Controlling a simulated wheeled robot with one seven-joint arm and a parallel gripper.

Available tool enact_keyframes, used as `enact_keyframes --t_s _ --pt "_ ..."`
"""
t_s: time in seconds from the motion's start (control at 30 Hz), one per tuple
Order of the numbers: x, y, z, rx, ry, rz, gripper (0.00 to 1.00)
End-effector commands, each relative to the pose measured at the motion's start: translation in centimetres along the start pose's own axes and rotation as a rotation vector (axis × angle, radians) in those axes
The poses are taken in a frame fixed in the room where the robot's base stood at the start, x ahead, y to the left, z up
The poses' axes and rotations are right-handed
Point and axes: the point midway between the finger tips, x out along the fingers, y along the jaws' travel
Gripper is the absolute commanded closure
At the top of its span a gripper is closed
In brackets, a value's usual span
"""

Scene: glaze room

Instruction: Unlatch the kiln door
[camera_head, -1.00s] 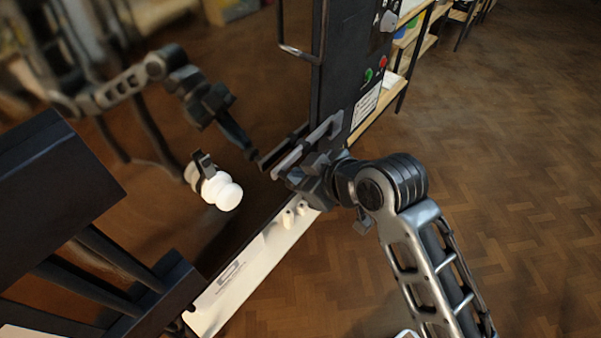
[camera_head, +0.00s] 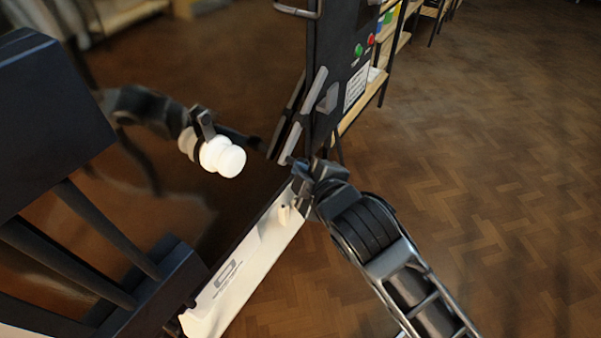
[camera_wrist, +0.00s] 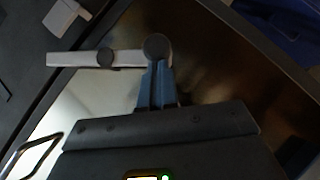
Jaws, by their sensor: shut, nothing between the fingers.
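The kiln's dark, glossy door (camera_head: 232,215) carries a white knob (camera_head: 222,157) on a dark bracket. A pale grey latch bar (camera_head: 291,142) slants across the edge of the dark control housing (camera_head: 336,60). In the wrist view the latch bar (camera_wrist: 80,58) has a dark pivot and ends at a dark round knob (camera_wrist: 157,47). My gripper (camera_wrist: 157,68) is shut, its fingertips right at that round knob; I cannot tell whether they touch it. In the head view my gripper (camera_head: 297,172) is near the bar's lower end, its fingertips partly hidden.
A grey block (camera_head: 328,98) sits beside the bar. Shelves (camera_head: 372,95) stand behind the housing. The wooden floor (camera_head: 480,150) at right is clear.

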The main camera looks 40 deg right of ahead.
Motion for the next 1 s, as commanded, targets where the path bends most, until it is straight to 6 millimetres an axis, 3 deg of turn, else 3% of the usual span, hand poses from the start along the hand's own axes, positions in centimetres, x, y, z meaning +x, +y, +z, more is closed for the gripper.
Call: enact_keyframes --t_s 0.03,0.4,1.0 --pt "0.6 -1.0 0.7 -0.034 0.001 0.027 1.00" --pt "3.0 -2.5 3.4 -0.298 0.000 0.257 1.00" --pt "5.2 -1.9 6.1 -0.588 -0.002 0.509 1.00"
